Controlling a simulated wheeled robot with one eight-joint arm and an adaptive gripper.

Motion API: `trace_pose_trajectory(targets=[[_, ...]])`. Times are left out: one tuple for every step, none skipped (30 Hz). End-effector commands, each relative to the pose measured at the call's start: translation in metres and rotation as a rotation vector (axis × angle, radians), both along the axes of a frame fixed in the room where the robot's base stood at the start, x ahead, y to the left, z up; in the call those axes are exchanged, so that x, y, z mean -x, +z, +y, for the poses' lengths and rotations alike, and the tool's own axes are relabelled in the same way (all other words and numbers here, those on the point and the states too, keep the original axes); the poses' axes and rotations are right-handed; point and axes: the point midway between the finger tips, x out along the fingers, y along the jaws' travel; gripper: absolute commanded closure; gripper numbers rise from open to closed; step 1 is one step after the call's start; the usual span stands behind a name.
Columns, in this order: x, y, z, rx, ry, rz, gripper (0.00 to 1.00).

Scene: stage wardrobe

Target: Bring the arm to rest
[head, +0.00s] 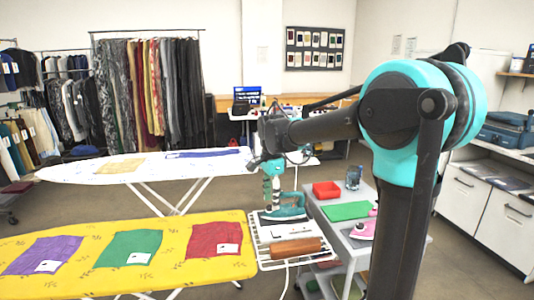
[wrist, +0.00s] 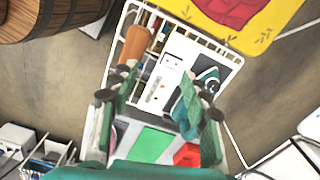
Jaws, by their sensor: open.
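My gripper (head: 272,204) hangs on the outstretched arm, pointing down above the rack end of the yellow ironing board. In the wrist view its two green-padded fingers (wrist: 155,118) stand apart. A teal iron (head: 291,207) shows right by the fingertips in the head view. In the wrist view a teal shape (wrist: 181,112) shows close to the right finger; I cannot tell whether it touches. A dark pad (wrist: 207,75) with a pale outline lies on the white rack (wrist: 222,52). Nothing is clearly gripped.
A brown roll (head: 297,249) lies on the rack. A grey cart (head: 335,230) beside it holds a red tray (head: 326,190), a green mat (head: 346,211) and a pink iron (head: 362,229). The yellow board (head: 80,232) carries folded cloths. A white ironing board (head: 75,172) stands behind.

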Motion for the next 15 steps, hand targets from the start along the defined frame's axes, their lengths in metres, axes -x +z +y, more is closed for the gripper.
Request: trace_pose_trajectory(targets=[[0.003,-0.003,-0.005,-0.001,0.014,-0.005,0.53],[0.004,-0.005,-0.008,-0.003,0.024,-0.009,0.53],[0.006,-0.007,-0.011,-0.004,0.040,-0.012,0.53],[0.007,-0.008,-0.013,-0.005,0.053,-0.016,0.53],[0.008,-0.010,-0.016,-0.005,0.066,-0.021,0.53],[0.010,-0.012,-0.019,-0.007,0.083,-0.026,0.53],[0.012,-0.014,-0.022,-0.008,0.097,-0.031,0.53],[0.014,-0.017,-0.026,-0.009,0.113,-0.036,0.53],[0.017,-0.020,-0.030,-0.009,0.134,-0.043,0.53],[0.019,-0.022,-0.033,-0.010,0.152,-0.048,0.53],[0.022,-0.025,-0.037,-0.011,0.172,-0.054,0.53],[0.026,-0.029,-0.042,-0.010,0.198,-0.064,0.53],[0.029,-0.032,-0.047,-0.010,0.221,-0.072,0.53],[0.033,-0.036,-0.052,-0.010,0.244,-0.078,0.53],[0.038,-0.041,-0.058,-0.009,0.279,-0.090,0.53]])
